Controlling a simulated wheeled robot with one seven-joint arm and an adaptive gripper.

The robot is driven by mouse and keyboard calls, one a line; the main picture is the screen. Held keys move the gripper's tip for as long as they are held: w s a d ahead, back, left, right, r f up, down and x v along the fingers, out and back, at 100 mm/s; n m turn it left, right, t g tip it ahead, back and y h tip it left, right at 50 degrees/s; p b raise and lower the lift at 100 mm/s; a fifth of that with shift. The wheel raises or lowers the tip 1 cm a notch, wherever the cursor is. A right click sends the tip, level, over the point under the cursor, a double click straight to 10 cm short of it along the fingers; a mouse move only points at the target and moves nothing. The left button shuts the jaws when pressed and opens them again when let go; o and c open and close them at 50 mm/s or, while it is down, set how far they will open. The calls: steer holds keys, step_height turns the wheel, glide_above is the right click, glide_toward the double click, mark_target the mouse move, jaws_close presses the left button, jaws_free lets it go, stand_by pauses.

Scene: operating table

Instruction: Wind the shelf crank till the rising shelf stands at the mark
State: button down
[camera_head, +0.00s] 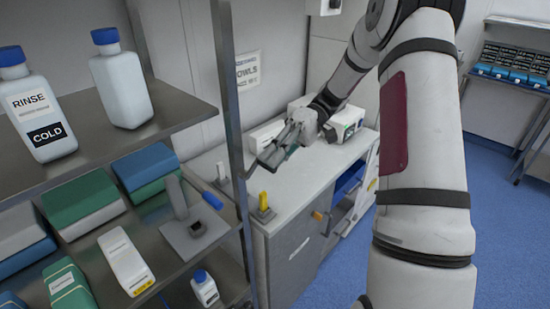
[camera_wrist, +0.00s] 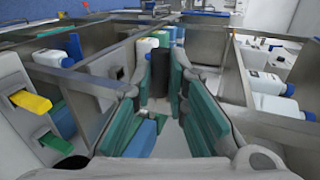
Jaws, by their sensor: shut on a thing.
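My gripper (camera_head: 270,156) reaches over the white counter (camera_head: 308,178), pointing left towards the steel shelf unit's post. A yellow upright handle (camera_head: 263,203) stands on the counter's front left and shows in the wrist view (camera_wrist: 30,102) beside a green handle (camera_wrist: 57,143). I cannot make out the rising shelf or its mark in either view.
The steel shelf unit (camera_head: 232,120) stands close on the left. It holds a RINSE bottle (camera_head: 35,112), another white bottle (camera_head: 122,88) and several boxes. A white box (camera_head: 348,122) sits behind my gripper. Blue floor on the right is free.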

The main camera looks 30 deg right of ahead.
steer(key=shift+f, duration=0.15)
steer(key=c, duration=1.6)
jaws_free()
steer(key=v, duration=1.2)
